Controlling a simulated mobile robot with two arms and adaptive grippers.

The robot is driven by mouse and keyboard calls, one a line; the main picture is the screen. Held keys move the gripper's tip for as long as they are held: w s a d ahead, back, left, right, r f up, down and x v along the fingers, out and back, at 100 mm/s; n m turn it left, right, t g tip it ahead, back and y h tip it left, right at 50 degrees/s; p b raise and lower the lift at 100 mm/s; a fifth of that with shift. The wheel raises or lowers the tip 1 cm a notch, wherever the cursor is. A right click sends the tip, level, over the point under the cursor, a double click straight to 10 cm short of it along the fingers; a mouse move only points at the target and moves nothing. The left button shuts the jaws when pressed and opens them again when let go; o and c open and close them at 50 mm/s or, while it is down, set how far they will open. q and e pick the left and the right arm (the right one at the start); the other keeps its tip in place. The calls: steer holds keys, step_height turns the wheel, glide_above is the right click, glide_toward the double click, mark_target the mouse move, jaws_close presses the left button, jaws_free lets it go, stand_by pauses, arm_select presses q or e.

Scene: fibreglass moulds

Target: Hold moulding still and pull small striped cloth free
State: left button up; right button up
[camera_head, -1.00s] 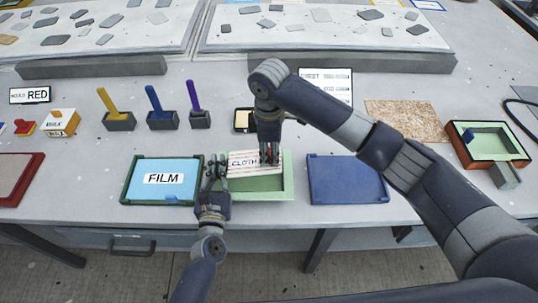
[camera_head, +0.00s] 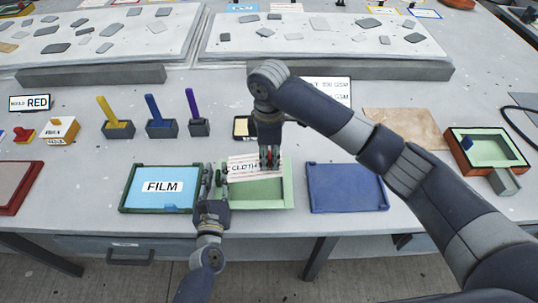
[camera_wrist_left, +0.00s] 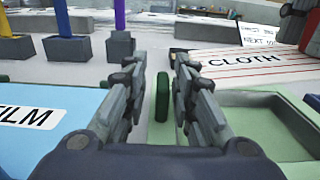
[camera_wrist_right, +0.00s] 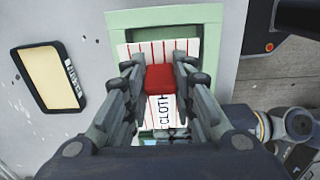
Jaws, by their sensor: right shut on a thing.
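The light green moulding (camera_head: 286,190) lies on the table; its left side also shows in the left wrist view (camera_wrist_left: 232,101). The small striped cloth (camera_head: 241,168), white with red stripes and marked CLOTH, covers its back part and overhangs the back left corner. My right gripper (camera_head: 268,160) comes down from above and is shut on the cloth's red tab (camera_wrist_right: 160,78). My left gripper (camera_head: 214,178) stands at the moulding's left side, its fingers on either side of a dark green tab (camera_wrist_left: 162,97) with gaps showing. Whether the cloth's underside touches the moulding is hidden.
A blue FILM tray (camera_head: 140,201) is close to the left gripper. A dark blue panel (camera_head: 345,188) lies to the right. Yellow, blue and purple handled tools (camera_head: 161,129) stand in blocks behind. A green-lined mould (camera_head: 488,148) is at far right.

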arm_select(q)
steer(key=shift+d+r, duration=0.15)
steer(key=shift+d, duration=0.25)
arm_select(e)
steer(key=shift+s+a, duration=0.15)
steer(key=shift+a, duration=0.3)
arm_select(q)
steer(key=shift+s, duration=0.15)
steer(key=s, duration=0.7)
steer(key=s+a, duration=0.1)
steer(key=s, duration=0.3)
steer(key=shift+s+a, duration=0.1)
steer(key=shift+s, duration=0.25)
arm_select(e)
steer(key=shift+d, duration=0.25)
jaws_close()
steer(key=shift+r, duration=0.1)
steer(key=shift+r, duration=0.1)
